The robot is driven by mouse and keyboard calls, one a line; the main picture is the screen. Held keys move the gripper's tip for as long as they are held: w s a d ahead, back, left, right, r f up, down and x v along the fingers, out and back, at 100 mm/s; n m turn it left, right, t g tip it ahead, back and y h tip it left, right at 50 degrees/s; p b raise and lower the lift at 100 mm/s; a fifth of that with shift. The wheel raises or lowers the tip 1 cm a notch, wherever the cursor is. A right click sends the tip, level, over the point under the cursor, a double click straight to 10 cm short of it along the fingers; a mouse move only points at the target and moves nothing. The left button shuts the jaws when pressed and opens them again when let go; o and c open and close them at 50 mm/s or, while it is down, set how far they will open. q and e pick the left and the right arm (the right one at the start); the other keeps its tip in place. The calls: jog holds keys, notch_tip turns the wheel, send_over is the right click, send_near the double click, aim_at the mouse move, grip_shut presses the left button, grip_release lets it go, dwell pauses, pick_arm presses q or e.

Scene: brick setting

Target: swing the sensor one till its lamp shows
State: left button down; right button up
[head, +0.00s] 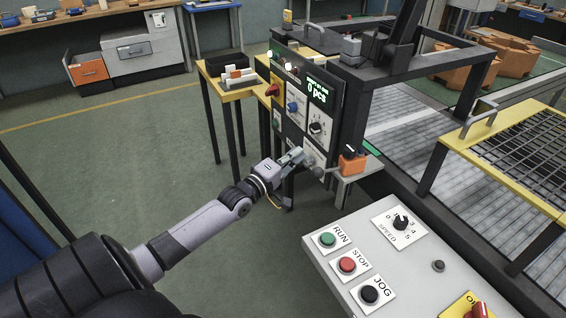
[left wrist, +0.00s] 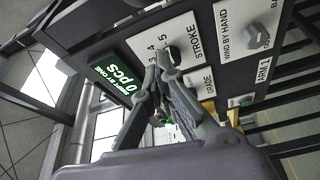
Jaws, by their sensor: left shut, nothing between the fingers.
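The upright dark control panel (head: 333,118) carries several knobs and a lit screen (head: 317,89) reading 0 pcs. I cannot tell which part is the sensor one; no such label is readable. My left gripper (head: 301,155) is shut and empty at the panel's lower part, close to a grey knob or lever (head: 319,171); contact is unclear. In the left wrist view its fingertips (left wrist: 161,62) overlap the area by the black STROKE knob (left wrist: 176,55). A grey WIND BY HAND knob (left wrist: 257,38) is beside it. My right gripper is out of view.
An orange box with a black top (head: 353,161) stands on a small ledge right of the panel. A grey console (head: 400,260) with RUN, STOP and JOG buttons is in front. A yellow-framed mesh guard (head: 500,140) stands at right. The floor at left is clear.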

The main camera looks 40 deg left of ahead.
pick_arm(q)
jog(key=d, duration=0.1)
jog(key=s+d+p, duration=0.1)
jog(key=d, duration=0.1)
jog(key=shift+s+d+f, duration=0.2)
jog(key=shift+d+f, duration=0.15)
jog(key=shift+f, duration=0.05)
jog(key=shift+s+d+p, duration=0.5)
jog(key=shift+d+p, duration=0.3)
jog(key=shift+p, duration=0.1)
jog(key=shift+w, duration=0.1)
